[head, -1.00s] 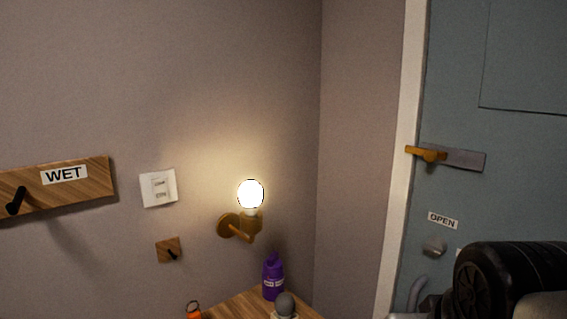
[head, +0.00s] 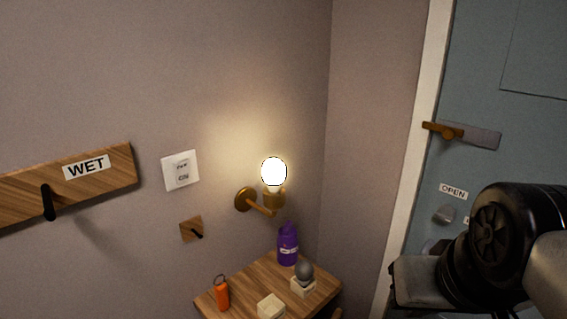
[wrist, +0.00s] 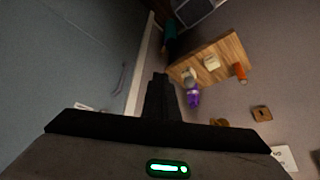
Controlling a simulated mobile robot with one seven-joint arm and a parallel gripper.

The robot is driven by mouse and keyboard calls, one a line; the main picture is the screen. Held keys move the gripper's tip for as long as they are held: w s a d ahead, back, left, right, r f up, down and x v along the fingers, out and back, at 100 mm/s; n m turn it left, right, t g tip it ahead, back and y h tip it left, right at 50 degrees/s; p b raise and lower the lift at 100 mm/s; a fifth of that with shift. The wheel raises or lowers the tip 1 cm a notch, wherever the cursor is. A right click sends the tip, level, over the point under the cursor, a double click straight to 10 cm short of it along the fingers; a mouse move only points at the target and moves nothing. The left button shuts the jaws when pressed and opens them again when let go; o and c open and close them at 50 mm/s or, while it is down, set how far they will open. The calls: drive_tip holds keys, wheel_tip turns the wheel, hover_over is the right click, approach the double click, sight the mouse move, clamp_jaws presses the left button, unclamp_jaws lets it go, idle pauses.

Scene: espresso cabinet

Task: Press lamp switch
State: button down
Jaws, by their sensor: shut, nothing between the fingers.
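The wall lamp (head: 273,172) is lit, on a brass bracket to the right of the switch. In the wrist view, my gripper (wrist: 160,80) is shut and empty, well apart from the wall. Part of the white switch plate (wrist: 284,158) shows at that view's lower right edge. In the head view my arm is at the lower right and the fingertips cannot be seen.
A blue door (head: 480,160) with a handle is at right.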

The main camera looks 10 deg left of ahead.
drive_tip(key=w+a+n+t+y+b, duration=0.2)
drive_tip(key=w+a+n+t, duration=0.2)
drive_tip(key=w+a+n, duration=0.45)
drive_tip(key=w+a+n+t+y+b, duration=0.25)
drive_tip(key=w+a+n, duration=0.3)
drive_tip(key=w, duration=0.55)
drive_tip(key=s+a+r+n+y+b, duration=0.1)
drive_tip(key=s+a+r+n+y, duration=0.1)
drive_tip(key=a+n+y, duration=0.3)
drive_tip(key=s+a+r+n+y, duration=0.1)
drive_tip(key=s+a+n+y, duration=0.1)
drive_tip(key=a+n+y, duration=0.3)
drive_tip(key=a+n, duration=0.4)
drive_tip(key=a, duration=0.4)
drive_tip(key=shift+r+b, duration=0.4)
drive_tip(key=shift+y, duration=0.25)
